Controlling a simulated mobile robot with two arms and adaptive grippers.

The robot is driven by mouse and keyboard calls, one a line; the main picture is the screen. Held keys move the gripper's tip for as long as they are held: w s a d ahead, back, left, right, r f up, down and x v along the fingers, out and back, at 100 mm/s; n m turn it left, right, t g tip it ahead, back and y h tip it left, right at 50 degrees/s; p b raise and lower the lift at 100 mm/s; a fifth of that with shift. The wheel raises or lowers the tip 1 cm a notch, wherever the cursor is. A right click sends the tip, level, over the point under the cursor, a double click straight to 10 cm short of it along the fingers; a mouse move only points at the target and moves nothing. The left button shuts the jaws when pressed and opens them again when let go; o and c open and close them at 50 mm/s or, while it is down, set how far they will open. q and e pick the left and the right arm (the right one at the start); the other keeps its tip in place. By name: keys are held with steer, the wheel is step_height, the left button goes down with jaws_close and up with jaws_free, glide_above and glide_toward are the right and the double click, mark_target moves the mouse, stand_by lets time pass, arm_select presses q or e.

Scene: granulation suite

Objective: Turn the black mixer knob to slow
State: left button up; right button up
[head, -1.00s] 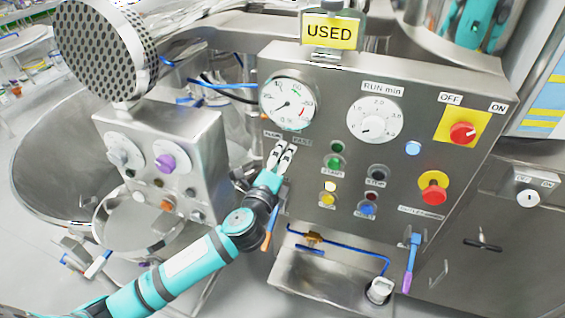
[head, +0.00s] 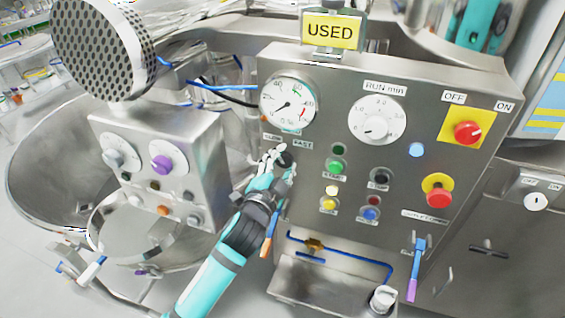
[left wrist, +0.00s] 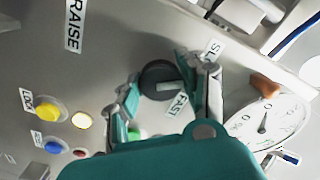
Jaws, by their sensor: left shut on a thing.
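The black mixer knob (head: 285,159) is on the steel control panel below the pressure gauge, partly hidden by my left gripper (head: 278,160). The SLOW label (head: 271,136) is above it to the left and the FAST label (head: 302,144) above it to the right. In the left wrist view, the fingers of my left gripper (left wrist: 168,92) are on both sides of the knob (left wrist: 157,78), shut on it. A pale pointer mark on the knob faces the label side; its exact setting is hard to tell.
Green START (head: 335,167), yellow (head: 329,203) and blue (head: 370,213) buttons sit close right of the knob. The gauge (head: 289,104) is just above. A red emergency stop (head: 436,198) is farther right. A second knobbed panel (head: 205,150) stands at left.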

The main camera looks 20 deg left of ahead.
arm_select(q)
steer(key=shift+f+n, duration=0.1)
steer(key=shift+n, duration=1.2)
steer(key=o, duration=1.2)
steer(key=s, duration=1.2)
steer(key=shift+a, duration=0.2)
